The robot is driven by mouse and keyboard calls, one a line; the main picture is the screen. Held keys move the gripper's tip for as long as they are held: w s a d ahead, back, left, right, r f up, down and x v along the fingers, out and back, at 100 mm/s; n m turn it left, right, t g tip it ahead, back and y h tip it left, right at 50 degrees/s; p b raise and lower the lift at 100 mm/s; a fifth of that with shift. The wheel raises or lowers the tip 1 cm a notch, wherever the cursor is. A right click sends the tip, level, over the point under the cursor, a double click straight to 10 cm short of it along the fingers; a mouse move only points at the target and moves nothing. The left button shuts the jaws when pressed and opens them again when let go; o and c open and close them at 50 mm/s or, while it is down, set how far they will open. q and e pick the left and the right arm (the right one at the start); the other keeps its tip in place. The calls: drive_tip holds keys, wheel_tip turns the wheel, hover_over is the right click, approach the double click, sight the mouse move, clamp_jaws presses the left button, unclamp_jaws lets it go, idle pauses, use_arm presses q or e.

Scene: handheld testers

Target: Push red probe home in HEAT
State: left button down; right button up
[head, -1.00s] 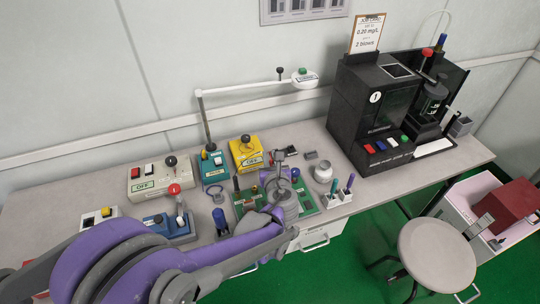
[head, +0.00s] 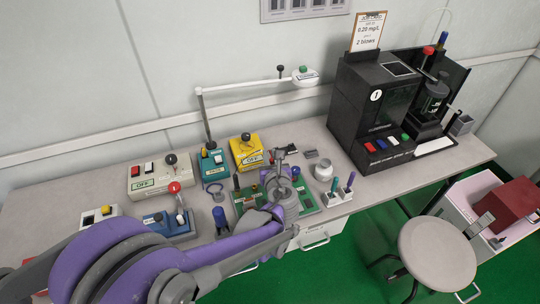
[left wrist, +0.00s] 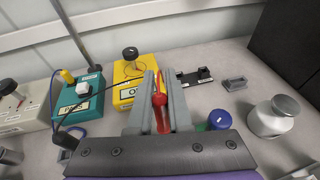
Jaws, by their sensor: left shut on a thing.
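My left gripper (head: 283,165) reaches over the green board (head: 306,207) in the middle of the bench. In the left wrist view its fingers (left wrist: 160,98) are shut on the red probe (left wrist: 160,112), which stands lengthwise between them. The probe's tip is hidden, and I cannot tell whether it is in a socket. The yellow box (head: 245,151) with a black knob is just beyond the fingers. It also shows in the left wrist view (left wrist: 122,94). I cannot read a HEAT mark in either view. My right gripper is not in view.
A teal box (head: 214,168) with a cable, a cream box (head: 152,178) and a blue box (head: 169,224) stand to the left. A silver pot (head: 323,172) and a pen holder (head: 337,196) stand right of the gripper. A black machine (head: 368,110) stands further right.

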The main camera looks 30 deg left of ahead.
use_arm(q)
drive_tip(key=shift+f+b, duration=1.05)
drive_tip(key=shift+f, duration=0.25)
idle(0.4)
drive_tip(key=c, duration=0.8)
unclamp_jaws()
drive_tip(key=shift+o, duration=0.2)
drive_tip(key=p+v, duration=0.1)
drive_tip(key=v, duration=1)
drive_tip(key=shift+p, duration=0.3)
drive_tip(key=shift+w, duration=0.1)
